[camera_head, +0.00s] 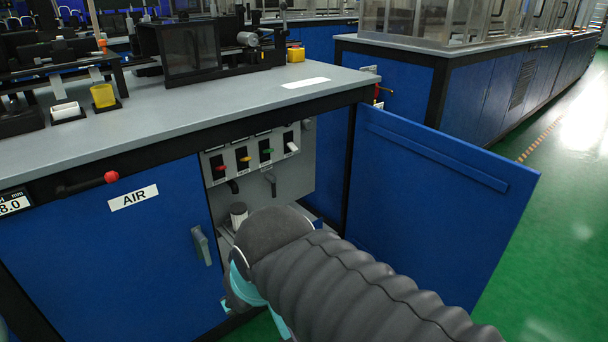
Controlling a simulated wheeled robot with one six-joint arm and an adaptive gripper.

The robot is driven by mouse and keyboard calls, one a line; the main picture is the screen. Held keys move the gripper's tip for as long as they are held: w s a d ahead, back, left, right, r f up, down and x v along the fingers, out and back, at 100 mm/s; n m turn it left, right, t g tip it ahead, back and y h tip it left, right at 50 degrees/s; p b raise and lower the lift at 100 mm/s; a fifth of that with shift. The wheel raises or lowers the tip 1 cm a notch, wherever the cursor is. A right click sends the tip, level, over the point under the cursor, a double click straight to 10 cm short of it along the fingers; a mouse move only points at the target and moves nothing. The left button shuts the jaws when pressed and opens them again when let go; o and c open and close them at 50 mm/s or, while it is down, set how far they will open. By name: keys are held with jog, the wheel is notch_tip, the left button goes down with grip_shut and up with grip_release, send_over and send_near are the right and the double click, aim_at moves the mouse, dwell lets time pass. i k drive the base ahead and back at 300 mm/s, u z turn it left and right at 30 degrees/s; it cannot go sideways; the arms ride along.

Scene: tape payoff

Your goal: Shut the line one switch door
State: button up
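The switch door (435,205) is a flat blue panel with a raised bar near its top. It stands wide open at the right side of the cabinet opening, its left edge by the black post and its free edge out to the right over the green floor. Inside the opening is a grey switch panel (290,178) with red, yellow, green and white toggles. My dark ribbed arm crosses the lower middle, in front of the opening and the door's lower left part.
The grey bench top (200,105) overhangs the opening. Green floor (560,230) is clear at right.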

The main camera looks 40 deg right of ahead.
aim_at(442, 210)
jog(key=u, duration=0.05)
jog(key=k, duration=0.5)
jog(key=u, duration=2.5)
jog(key=k, duration=2.95)
jog(key=z, duration=1.95)
